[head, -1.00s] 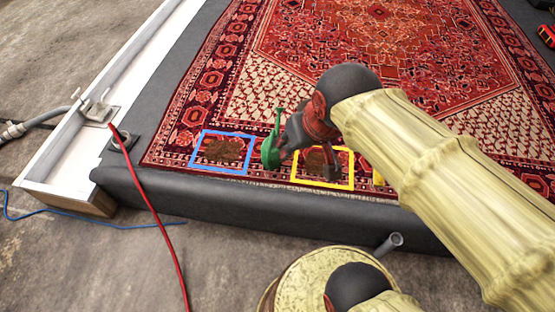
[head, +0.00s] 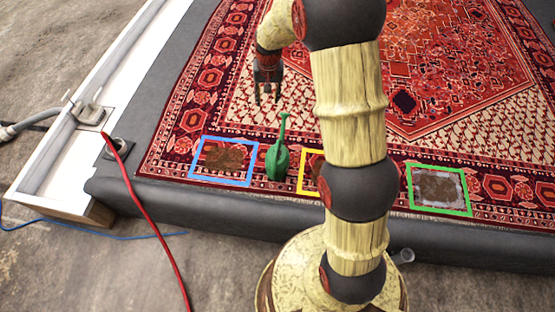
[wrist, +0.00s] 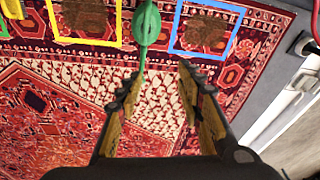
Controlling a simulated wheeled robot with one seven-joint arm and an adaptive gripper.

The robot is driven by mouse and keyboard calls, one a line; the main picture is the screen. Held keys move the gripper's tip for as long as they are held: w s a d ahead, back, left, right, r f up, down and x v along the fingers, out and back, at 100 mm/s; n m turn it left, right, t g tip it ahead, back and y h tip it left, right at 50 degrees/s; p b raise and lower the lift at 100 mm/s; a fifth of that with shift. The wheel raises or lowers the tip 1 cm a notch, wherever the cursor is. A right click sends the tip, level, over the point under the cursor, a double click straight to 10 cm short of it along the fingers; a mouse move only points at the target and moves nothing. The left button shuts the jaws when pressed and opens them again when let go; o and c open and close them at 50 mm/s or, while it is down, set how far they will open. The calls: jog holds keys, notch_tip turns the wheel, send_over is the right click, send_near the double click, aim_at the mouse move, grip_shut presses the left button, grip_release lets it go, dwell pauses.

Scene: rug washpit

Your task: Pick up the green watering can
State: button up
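My gripper (head: 267,98) is above the rug, behind and slightly left of the can in the head view. In the wrist view my gripper (wrist: 157,80) has its two fingers spread apart with nothing between them. The can is apart from the fingers.
The patterned rug (head: 245,100) lies on a dark padded bed. A blue frame (head: 193,158), a yellow frame (head: 303,172) and a green frame (head: 440,212) mark brownish patches on it. My arm hides part of the yellow frame. A red hose (head: 150,205) runs at the left.

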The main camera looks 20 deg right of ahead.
jog(key=m+g, duration=0.1)
send_over(278, 144)
jog(key=a, duration=0.2)
notch_tip(278, 144, down, 18)
jog(key=shift+m+g, duration=0.5)
jog(key=shift+m, duration=0.2)
jog(key=f, duration=0.5)
jog(key=d+f, duration=0.1)
jog(key=f, duration=0.9)
jog(key=shift+d+f, duration=0.3)
jog(key=shift+d, duration=0.05)
jog(key=shift+s+f+b, duration=0.1)
jog(key=shift+f+b, duration=1.05)
jog(key=shift+f, duration=1.6)
jog(key=shift+r, duration=0.1)
jog(key=shift+c, duration=1.3)
grip_shut()
